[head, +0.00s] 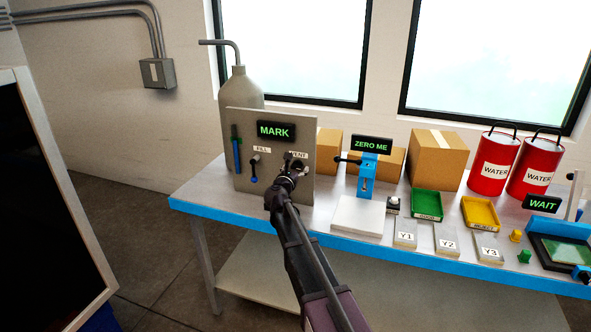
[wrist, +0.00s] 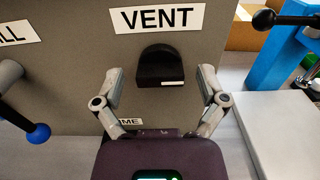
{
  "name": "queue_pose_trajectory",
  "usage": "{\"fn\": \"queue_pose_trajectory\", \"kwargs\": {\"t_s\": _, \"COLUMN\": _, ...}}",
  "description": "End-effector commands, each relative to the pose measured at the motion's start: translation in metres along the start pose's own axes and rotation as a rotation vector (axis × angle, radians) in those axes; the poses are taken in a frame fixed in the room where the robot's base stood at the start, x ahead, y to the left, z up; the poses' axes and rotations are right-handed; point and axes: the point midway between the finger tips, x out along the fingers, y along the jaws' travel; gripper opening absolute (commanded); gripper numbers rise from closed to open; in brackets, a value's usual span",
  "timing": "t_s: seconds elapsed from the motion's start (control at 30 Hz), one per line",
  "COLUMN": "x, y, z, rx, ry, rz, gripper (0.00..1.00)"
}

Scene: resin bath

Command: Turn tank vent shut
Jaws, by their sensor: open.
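The grey tank panel (head: 232,170) stands upright at the table's left end, in front of a grey tank (head: 241,88). In the wrist view, a dark vent knob (wrist: 160,63) sits below the VENT label (wrist: 157,18). My gripper (wrist: 160,74) is open, with one finger on each side of the knob and gaps visible. In the head view, my gripper (head: 291,170) is at the panel's right part and mostly hides the knob. The fill valve (head: 254,168) has a blue-tipped lever, which also shows in the wrist view (wrist: 28,126).
A MARK display (head: 276,130) is on the panel. Right of it stand a blue stand (head: 367,175) with a dark lever and a white plate (head: 358,217). Boxes, a green tray (head: 427,205), a yellow tray (head: 481,213) and red water cans (head: 496,165) stand farther right.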

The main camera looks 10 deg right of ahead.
Motion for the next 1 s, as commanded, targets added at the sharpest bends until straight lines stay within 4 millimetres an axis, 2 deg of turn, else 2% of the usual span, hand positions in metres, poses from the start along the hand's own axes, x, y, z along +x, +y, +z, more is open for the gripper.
{"fn": "queue_pose_trajectory", "kwargs": {"t_s": 0.1, "x": -0.0002, "y": 0.0, "z": 0.0, "rx": 0.0, "ry": 0.0, "rz": 0.0, "gripper": 0.91}}
{"fn": "queue_pose_trajectory", "kwargs": {"t_s": 0.13, "x": -0.0003, "y": 0.0, "z": 0.0, "rx": 0.0, "ry": 0.0, "rz": 0.0, "gripper": 0.85}}
{"fn": "queue_pose_trajectory", "kwargs": {"t_s": 0.3, "x": -0.0003, "y": 0.0001, "z": 0.0, "rx": 0.0, "ry": 0.0, "rz": 0.0, "gripper": 0.35}}
{"fn": "queue_pose_trajectory", "kwargs": {"t_s": 0.4, "x": -0.0003, "y": 0.0001, "z": 0.0, "rx": 0.0, "ry": 0.0, "rz": 0.0, "gripper": 0.09}}
{"fn": "queue_pose_trajectory", "kwargs": {"t_s": 0.77, "x": 0.0001, "y": 0.0003, "z": 0.0001, "rx": -0.025, "ry": 0.0, "rz": 0.0, "gripper": 0.09}}
{"fn": "queue_pose_trajectory", "kwargs": {"t_s": 1.0, "x": 0.0004, "y": 0.0003, "z": 0.0002, "rx": -0.119, "ry": -0.001, "rz": 0.0, "gripper": 0.09}}
